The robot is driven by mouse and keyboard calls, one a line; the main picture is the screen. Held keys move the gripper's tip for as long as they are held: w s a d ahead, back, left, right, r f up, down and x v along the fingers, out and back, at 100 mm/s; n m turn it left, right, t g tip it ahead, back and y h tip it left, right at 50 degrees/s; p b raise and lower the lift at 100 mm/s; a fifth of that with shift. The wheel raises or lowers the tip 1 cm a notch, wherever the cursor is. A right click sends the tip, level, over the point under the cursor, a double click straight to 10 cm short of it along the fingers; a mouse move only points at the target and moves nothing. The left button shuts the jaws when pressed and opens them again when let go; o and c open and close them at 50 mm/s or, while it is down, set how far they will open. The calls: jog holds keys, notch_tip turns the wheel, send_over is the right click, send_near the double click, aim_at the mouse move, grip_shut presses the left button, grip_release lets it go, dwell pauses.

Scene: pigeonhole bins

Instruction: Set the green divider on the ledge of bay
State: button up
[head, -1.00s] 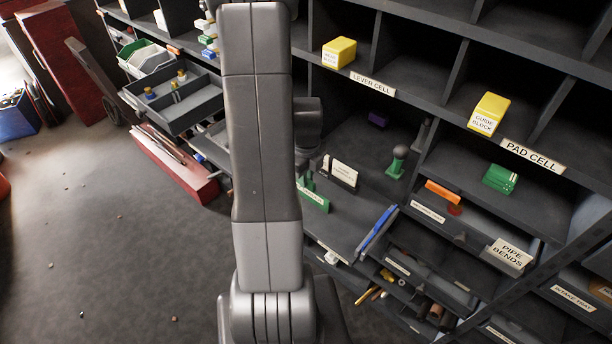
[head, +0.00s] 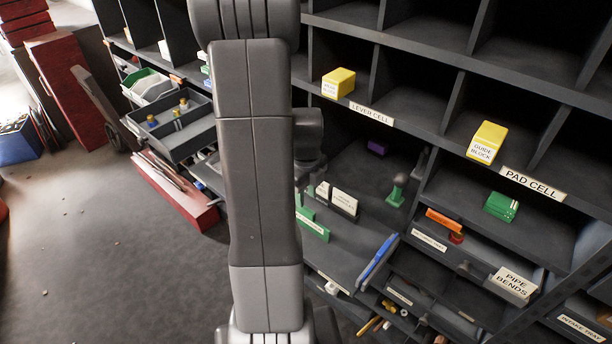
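A long, low green piece (head: 313,226) with a pale strip on its face stands on the shelf board just right of my arm; it looks like the green divider, but I cannot be sure. Its left end is partly hidden by my arm. A white card in a dark holder (head: 343,203) stands behind it. My arm rises through the middle of the view. My gripper is not visible, so I cannot see whether it holds anything. Which ledge the task means is not readable from the labels.
Yellow blocks (head: 339,83) (head: 488,141) sit in upper cells. A green block (head: 502,207) sits in the pad cell. A green knobbed piece (head: 396,192) and a blue bar (head: 376,262) are on the right. A grey tray (head: 181,131) juts out left. The left floor is open.

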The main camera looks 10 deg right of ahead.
notch_tip(320, 180, up, 7)
dwell(0.3)
jog(key=shift+r, duration=0.1)
